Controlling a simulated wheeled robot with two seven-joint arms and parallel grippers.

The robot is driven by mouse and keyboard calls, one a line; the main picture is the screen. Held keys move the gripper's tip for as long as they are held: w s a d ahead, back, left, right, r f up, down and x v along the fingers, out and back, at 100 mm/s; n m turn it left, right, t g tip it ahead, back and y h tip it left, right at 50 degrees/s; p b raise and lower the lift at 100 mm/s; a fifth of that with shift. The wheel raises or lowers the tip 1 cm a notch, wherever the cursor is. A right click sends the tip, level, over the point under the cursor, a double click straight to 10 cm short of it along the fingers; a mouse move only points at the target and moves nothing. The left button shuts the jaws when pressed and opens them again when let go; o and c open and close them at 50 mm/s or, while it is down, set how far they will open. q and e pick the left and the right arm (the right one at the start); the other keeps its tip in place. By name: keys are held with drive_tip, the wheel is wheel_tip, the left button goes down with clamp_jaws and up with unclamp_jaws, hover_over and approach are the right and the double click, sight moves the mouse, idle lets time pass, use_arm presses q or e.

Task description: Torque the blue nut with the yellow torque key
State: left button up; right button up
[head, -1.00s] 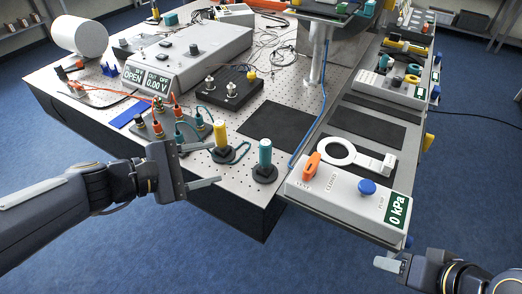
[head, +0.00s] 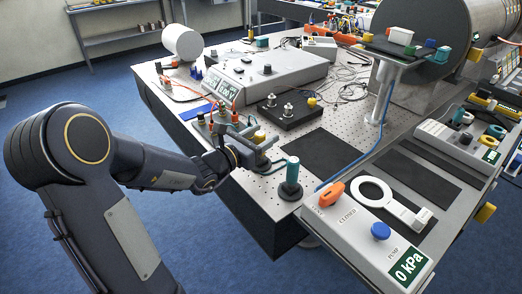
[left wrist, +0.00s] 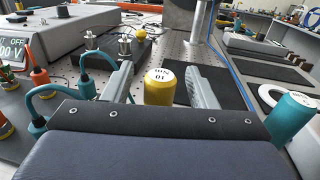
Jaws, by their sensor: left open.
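The yellow torque key (head: 259,136) stands upright near the table's front left edge, partly hidden by my left gripper in the head view. In the left wrist view, the yellow key (left wrist: 160,88) shows its white, marked top between the two fingers. My left gripper (head: 267,153) is open around the key, with a gap visible on each side; its fingers also show in the left wrist view (left wrist: 160,84). A teal key (head: 291,172) stands upright to the right, outside the fingers. I cannot make out a blue nut. My right gripper is out of view.
A black block (head: 290,108) with metal fittings lies behind. Teal and orange cable plugs (head: 222,115) crowd the left side. A grey pump box (head: 365,240) with an orange lever and blue knob stands at right. A black mat (head: 318,152) is bare.

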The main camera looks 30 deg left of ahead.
use_arm(q)
drive_tip(key=shift+x, duration=0.75)
clamp_jaws()
drive_tip(key=shift+r, duration=0.15)
drive_tip(key=s+a+r+p, duration=0.1)
drive_tip(key=s+r+p, duration=0.1)
drive_tip(key=s+r, duration=1)
drive_tip(key=shift+s+r, duration=0.4)
drive_tip(key=shift+s, duration=0.65)
